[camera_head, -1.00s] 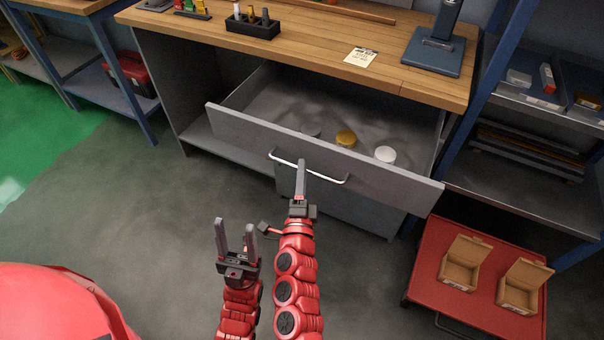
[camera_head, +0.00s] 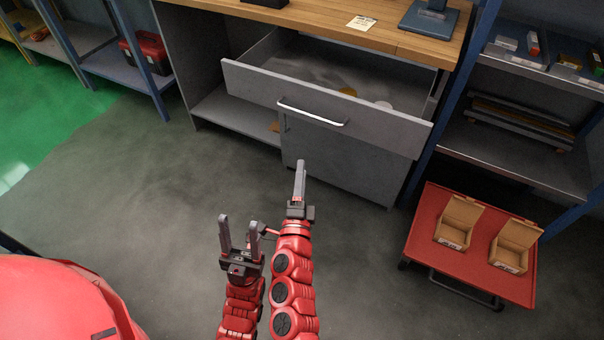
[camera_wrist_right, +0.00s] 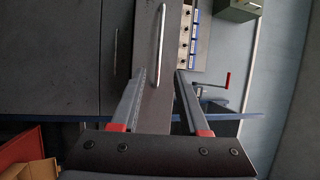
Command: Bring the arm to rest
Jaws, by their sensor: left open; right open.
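My left gripper (camera_head: 239,240) is open and empty, low in the middle of the head view, with its two fingers pointing up the picture. My right gripper (camera_head: 299,182) is just right of it, seen edge-on. In the right wrist view its two fingers (camera_wrist_right: 160,100) stand apart with nothing between them. Both are clear of the open drawer (camera_head: 240,80) of the grey cabinet. The drawer handle (camera_head: 311,113) lies beyond the right gripper in the head view, and it also shows in the right wrist view (camera_wrist_right: 161,45).
A red cart (camera_head: 430,215) with two open cardboard boxes (camera_head: 459,221) stands at right. A blue-framed shelf (camera_head: 530,165) is behind it. The floor at left is free.

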